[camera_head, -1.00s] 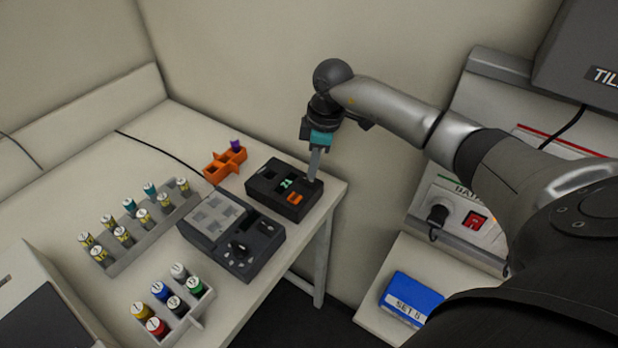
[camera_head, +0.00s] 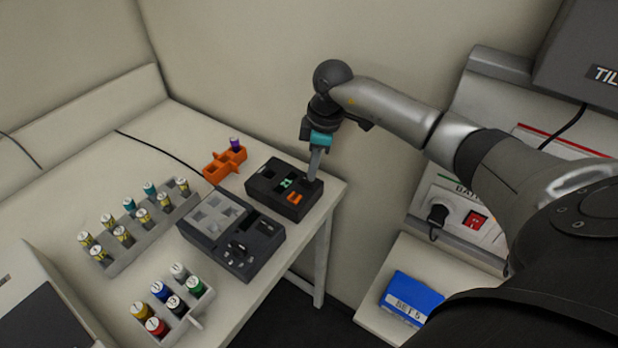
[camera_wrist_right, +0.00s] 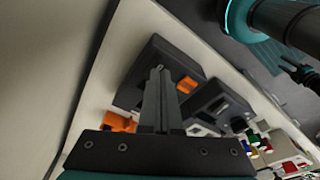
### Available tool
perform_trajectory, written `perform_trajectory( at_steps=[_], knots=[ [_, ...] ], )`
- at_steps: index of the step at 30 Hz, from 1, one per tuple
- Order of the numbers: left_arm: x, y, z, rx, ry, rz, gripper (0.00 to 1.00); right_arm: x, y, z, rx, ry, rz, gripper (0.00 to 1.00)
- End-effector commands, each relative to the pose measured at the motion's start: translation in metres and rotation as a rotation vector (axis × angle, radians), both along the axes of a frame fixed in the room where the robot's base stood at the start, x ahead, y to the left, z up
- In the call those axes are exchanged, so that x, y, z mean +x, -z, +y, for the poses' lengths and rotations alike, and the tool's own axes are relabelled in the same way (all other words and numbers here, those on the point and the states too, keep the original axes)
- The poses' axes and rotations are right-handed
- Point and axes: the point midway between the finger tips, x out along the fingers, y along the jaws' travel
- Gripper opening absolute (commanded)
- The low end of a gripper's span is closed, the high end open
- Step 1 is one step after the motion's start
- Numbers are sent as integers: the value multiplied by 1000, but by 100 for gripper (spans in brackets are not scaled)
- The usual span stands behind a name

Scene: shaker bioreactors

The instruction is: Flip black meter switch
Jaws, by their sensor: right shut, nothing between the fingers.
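The black meter (camera_head: 272,199) sits near the right end of the table. It has a small display with green digits (camera_head: 286,183) and an orange switch (camera_head: 295,197) on top. My right gripper (camera_head: 313,181) points down with its fingers shut and empty, its tips at the meter's right end, beside the orange switch. In the right wrist view, the shut fingers (camera_wrist_right: 157,98) lie over the meter (camera_wrist_right: 150,58), with the orange switch (camera_wrist_right: 187,85) just to their right. The fingers hide part of the meter's top; I cannot tell whether they touch it.
A dark grey device (camera_head: 232,255) stands just in front of the meter. An orange holder (camera_head: 224,165) with a purple-capped tube stands behind left. Racks of capped vials (camera_head: 150,240) fill the left. A wall rises behind the table; a blue box (camera_head: 412,297) lies on a lower surface at right.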

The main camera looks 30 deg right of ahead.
Motion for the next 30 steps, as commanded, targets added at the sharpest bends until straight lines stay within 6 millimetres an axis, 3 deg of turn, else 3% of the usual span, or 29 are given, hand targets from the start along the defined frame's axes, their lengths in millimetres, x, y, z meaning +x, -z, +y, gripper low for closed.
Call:
perform_trajectory(
  at_steps=[30],
  knots=[
    [0,8,0,0,2,0,50,0,16,0,0,-1,1,0]
  ],
)
